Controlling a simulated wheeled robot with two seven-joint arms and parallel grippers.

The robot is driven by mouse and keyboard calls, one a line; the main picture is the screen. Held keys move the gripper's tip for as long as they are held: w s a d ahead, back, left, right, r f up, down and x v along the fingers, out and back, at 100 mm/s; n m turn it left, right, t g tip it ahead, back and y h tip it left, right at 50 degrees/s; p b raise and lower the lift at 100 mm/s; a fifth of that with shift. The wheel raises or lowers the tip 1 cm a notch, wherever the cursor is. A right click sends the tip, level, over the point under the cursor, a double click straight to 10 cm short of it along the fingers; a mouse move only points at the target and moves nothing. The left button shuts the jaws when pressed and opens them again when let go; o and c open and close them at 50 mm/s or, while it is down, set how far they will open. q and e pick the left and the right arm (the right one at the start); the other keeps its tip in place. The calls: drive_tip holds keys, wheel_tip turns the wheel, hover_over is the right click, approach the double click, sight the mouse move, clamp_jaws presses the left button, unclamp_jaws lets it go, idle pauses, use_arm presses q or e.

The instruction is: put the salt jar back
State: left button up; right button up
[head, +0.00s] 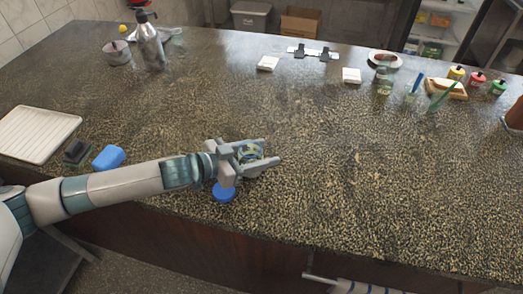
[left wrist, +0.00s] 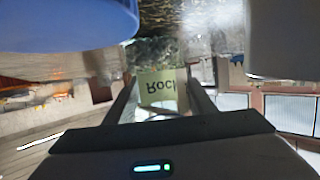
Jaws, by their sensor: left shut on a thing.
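My left gripper (head: 266,154) is shut on a clear glass jar (head: 250,154) over the front middle of the counter. The jar's lower part is hidden by the fingers, and I cannot tell whether it touches the counter. In the left wrist view the jar's pale green label (left wrist: 160,88) sits between the fingers and reads "Rock" upside down. A blue round thing (head: 223,192) is just below the gripper at the counter's front. My right gripper is not in view.
A similar small jar (head: 383,84) stands at the back right, near a white plate (head: 385,59) and coloured bottles (head: 477,79). A blue sponge-like block (head: 109,157) and white tray (head: 38,134) are at left. The counter's right middle is clear.

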sight(240, 159)
use_arm(q)
drive_tip(key=shift+f, duration=0.15)
drive_tip(key=o, duration=1.2)
drive_tip(key=shift+r, duration=0.2)
drive_tip(key=shift+s+a, duration=0.25)
drive_tip(key=shift+a, duration=0.3)
drive_tip(key=b+v, duration=0.2)
drive_tip(key=v, duration=0.7)
drive_tip(key=shift+s+a+r+b, duration=0.1)
drive_tip(key=shift+a+r+b, duration=0.15)
drive_tip(key=shift+b, duration=0.1)
drive_tip(key=shift+s+a+r, duration=0.2)
drive_tip(key=shift+s+a, duration=0.1)
drive_tip(key=shift+a, duration=0.15)
